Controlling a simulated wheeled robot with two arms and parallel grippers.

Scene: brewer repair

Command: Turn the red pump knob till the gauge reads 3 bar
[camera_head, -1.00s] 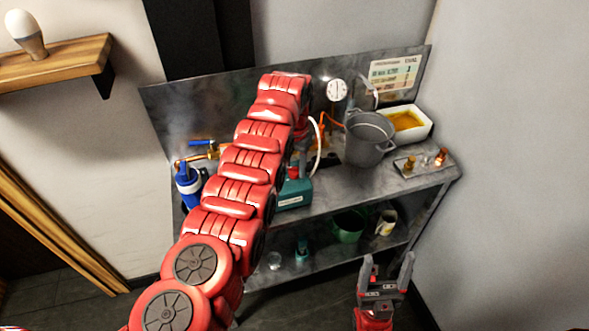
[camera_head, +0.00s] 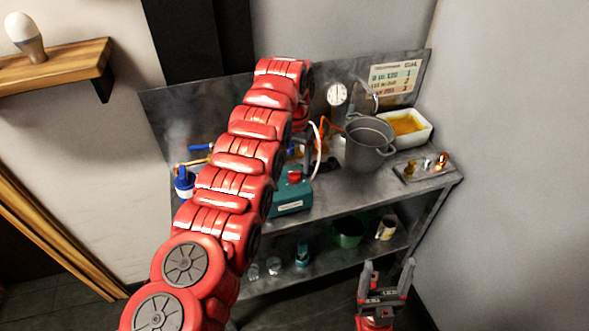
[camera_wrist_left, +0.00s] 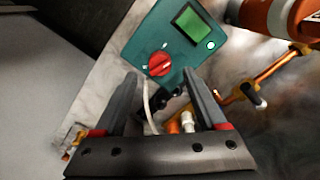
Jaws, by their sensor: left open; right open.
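The teal pump box (camera_head: 291,198) stands on the metal bench with its red knob (camera_head: 295,176) on top. In the left wrist view the red knob (camera_wrist_left: 159,63) lies ahead of and between the fingertips of my left gripper (camera_wrist_left: 160,77), which is open and empty. The knob's pointer mark is too small to read surely. The pump has a lit green screen (camera_wrist_left: 189,20). The round white gauge (camera_head: 337,94) is on the back panel; its reading is too small to tell. In the head view my left arm hides most of its gripper. My right gripper (camera_head: 385,281) is open and empty, low in front of the bench.
A grey pot (camera_head: 368,147) and a white tray (camera_head: 426,133) with orange contents stand right of the pump. A blue-and-white bottle (camera_head: 184,184) and copper pipe stand left. Hoses run behind the pump. The lower shelf holds a green bucket (camera_head: 348,231) and a mug (camera_head: 386,228).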

